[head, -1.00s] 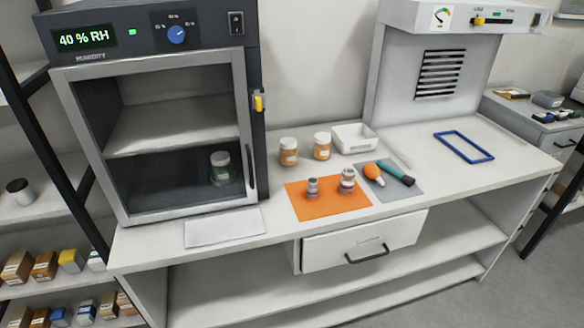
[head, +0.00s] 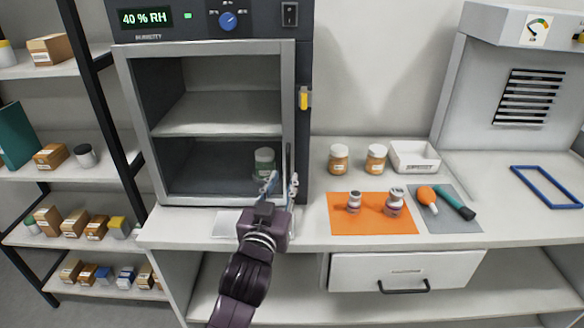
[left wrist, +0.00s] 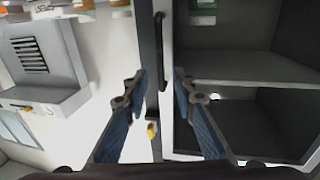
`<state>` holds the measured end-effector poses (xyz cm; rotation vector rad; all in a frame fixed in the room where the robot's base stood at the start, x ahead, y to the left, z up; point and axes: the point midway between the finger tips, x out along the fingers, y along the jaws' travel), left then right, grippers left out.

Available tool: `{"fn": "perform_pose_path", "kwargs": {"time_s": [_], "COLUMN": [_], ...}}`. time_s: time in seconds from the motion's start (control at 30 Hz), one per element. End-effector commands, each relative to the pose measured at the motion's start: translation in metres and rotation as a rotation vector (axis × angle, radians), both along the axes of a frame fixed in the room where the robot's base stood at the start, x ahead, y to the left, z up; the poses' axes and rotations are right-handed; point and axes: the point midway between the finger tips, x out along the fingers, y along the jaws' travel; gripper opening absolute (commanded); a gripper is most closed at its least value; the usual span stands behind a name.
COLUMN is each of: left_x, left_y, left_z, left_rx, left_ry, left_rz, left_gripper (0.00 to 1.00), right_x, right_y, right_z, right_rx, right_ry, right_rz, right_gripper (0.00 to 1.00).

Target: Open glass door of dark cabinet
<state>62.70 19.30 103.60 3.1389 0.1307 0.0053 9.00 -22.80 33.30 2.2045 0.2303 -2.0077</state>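The dark cabinet (head: 305,140) stands on the table at the left, with a 40 % RH display on top. Its grey-framed glass door (head: 126,120) looks shut. The dark upright door handle (head: 289,160) is at the door's right edge; in the left wrist view the handle (left wrist: 160,55) shows beyond the fingers. My left gripper (head: 281,184) is open and empty, in front of the handle's lower part. In the left wrist view the gripper (left wrist: 158,88) has its fingertips spread to either side of the handle's line. My right gripper is not in view.
A jar (head: 264,161) stands inside the cabinet. A yellow latch (head: 304,98) is on the cabinet's right front. A white sheet (head: 227,223) lies below the door.

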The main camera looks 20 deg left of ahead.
Motion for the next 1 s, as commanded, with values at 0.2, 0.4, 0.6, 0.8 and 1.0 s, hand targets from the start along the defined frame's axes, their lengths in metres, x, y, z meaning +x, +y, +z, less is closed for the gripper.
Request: {"fn": "perform_pose_path", "kwargs": {"time_s": [0.2,0.4,0.6,0.8,1.0], "left_x": [0.036,0.058,0.065,0.064,0.064], "left_y": [0.004,0.005,0.006,0.006,0.006], "left_z": [0.002,0.0,-0.001,-0.001,-0.001], "left_rx": [0.002,0.001,0.001,0.001,0.001], "left_ry": [0.001,0.002,0.003,0.003,0.003], "left_rz": [0.0,0.0,0.0,0.0,0.0], "left_gripper": [0.25,0.25,0.25,0.23,0.01], "right_x": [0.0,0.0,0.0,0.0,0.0], "right_y": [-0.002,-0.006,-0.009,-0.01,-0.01], "right_z": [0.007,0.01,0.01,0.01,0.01], "right_rx": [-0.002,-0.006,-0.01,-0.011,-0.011], "right_ry": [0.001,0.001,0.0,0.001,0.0], "right_rz": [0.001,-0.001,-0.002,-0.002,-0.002], "right_gripper": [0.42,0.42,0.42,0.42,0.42]}}
